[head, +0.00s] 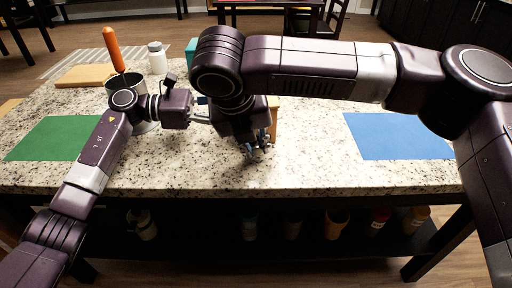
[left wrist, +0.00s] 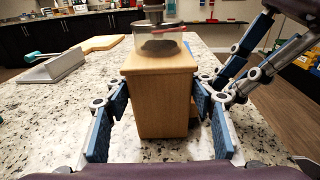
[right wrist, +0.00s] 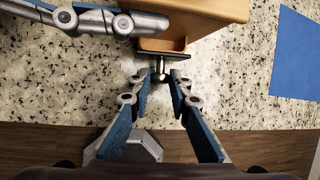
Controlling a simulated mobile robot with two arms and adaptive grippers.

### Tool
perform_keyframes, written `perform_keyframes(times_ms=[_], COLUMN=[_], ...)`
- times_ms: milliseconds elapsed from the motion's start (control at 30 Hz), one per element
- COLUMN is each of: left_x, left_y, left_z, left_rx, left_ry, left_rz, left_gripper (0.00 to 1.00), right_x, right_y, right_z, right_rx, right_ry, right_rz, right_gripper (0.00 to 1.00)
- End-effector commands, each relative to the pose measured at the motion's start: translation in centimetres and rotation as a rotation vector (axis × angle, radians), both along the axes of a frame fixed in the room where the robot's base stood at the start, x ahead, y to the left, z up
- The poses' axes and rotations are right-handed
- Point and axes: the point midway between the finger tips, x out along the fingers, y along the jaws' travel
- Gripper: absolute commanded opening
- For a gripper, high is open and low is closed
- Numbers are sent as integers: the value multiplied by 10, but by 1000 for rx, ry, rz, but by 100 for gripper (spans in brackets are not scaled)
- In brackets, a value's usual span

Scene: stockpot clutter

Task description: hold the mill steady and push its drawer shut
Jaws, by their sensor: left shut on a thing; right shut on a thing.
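The mill has a wooden box body (left wrist: 160,95) with a clear hopper on top in the left wrist view. In the head view only a wooden strip of it (head: 273,118) shows behind my right arm. My left gripper (left wrist: 162,98) is shut on the body, one finger on each side. In the right wrist view the mill (right wrist: 212,8) is at the top, and its drawer (right wrist: 164,45) sticks out a little toward my right gripper. My right gripper (right wrist: 160,84) is shut on the drawer's dark knob (right wrist: 160,70). The right gripper also shows in the head view (head: 258,148).
A green mat (head: 55,138) lies at left and a blue mat (head: 398,136) at right on the speckled counter. The counter's front edge is near the right gripper.

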Motion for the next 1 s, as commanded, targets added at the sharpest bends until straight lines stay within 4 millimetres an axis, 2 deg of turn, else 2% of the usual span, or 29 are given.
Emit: perform_keyframes(times_ms=[200, 533, 567, 700, 1000], left_x=[-1, -2, -2, -2, -1], left_y=[0, -1, -2, -1, -1], left_z=[0, 0, 0, 0, 0], left_rx=[1, 1, 1, 0, 0], left_ry=[-3, -2, -2, -2, -2], left_rz=[-2, -8, -8, -6, -2], left_gripper=[23, 23, 23, 23, 23], right_x=[23, 27, 27, 27, 25], right_y=[2, 1, 1, 1, 2], right_z=[0, 1, 1, 1, 1], right_rx=[2, 2, 2, 1, 1], right_ry=[-1, -5, -5, -4, -2], right_rz=[-2, -3, -3, -2, 0], right_gripper=[0, 0, 20, 35, 36])
